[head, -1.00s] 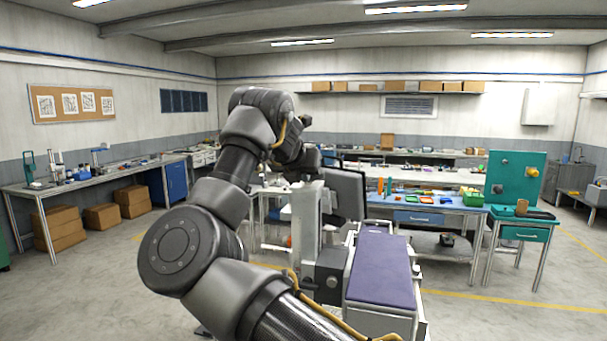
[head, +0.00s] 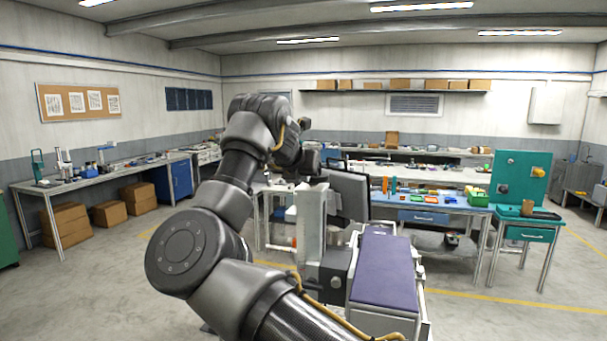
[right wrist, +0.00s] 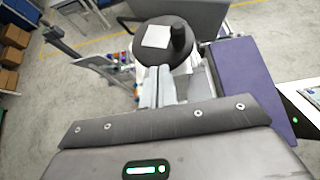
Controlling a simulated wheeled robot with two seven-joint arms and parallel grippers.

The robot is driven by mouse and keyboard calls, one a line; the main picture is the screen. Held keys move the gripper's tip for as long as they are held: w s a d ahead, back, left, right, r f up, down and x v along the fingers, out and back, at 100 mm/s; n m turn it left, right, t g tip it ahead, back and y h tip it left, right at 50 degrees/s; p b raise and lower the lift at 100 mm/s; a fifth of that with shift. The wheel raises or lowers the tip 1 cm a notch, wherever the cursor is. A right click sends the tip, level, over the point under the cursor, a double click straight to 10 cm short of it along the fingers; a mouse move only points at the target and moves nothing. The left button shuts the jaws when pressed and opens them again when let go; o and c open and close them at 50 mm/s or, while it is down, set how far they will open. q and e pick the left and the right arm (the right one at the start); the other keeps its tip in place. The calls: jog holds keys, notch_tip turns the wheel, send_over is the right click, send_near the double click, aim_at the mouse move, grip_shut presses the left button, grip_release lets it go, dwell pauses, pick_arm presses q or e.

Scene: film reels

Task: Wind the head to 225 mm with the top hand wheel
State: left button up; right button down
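The machine's white column (head: 312,225) stands in the middle of the head view, with a dark screen (head: 350,194) beside it. In the right wrist view the top hand wheel (right wrist: 185,58) is a dark round disc with a pale square patch and an upright black knob (right wrist: 178,40). My right gripper (right wrist: 157,72) shows two light grey fingers close together, tips at the wheel's near rim, apart from the knob. I cannot tell whether they touch the rim. In the head view my right arm hides most of the wheel area. No scale reading is legible. My left gripper is not in view.
A purple-topped bed (head: 383,270) extends from the machine toward me. A blue workbench (head: 424,216) with coloured parts and a teal stand (head: 522,232) are behind to the right. A long bench (head: 105,181) runs along the left, with open floor before it.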

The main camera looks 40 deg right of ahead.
jog(key=shift+w+p, duration=0.35)
jog(key=shift+w, duration=0.25)
jog(key=shift+a, duration=0.1)
jog(key=shift+s+d+f+b, duration=0.1)
jog(key=shift+s+d+b, duration=0.2)
jog(key=shift+s+b, duration=0.5)
jog(key=shift+s+d+f+b, duration=0.1)
jog(key=shift+s+d+b, duration=0.25)
jog(key=shift+s+b, duration=0.4)
jog(key=shift+s+d+f+b, duration=0.1)
jog(key=shift+s+d+b, duration=0.2)
jog(key=shift+s+b, duration=0.5)
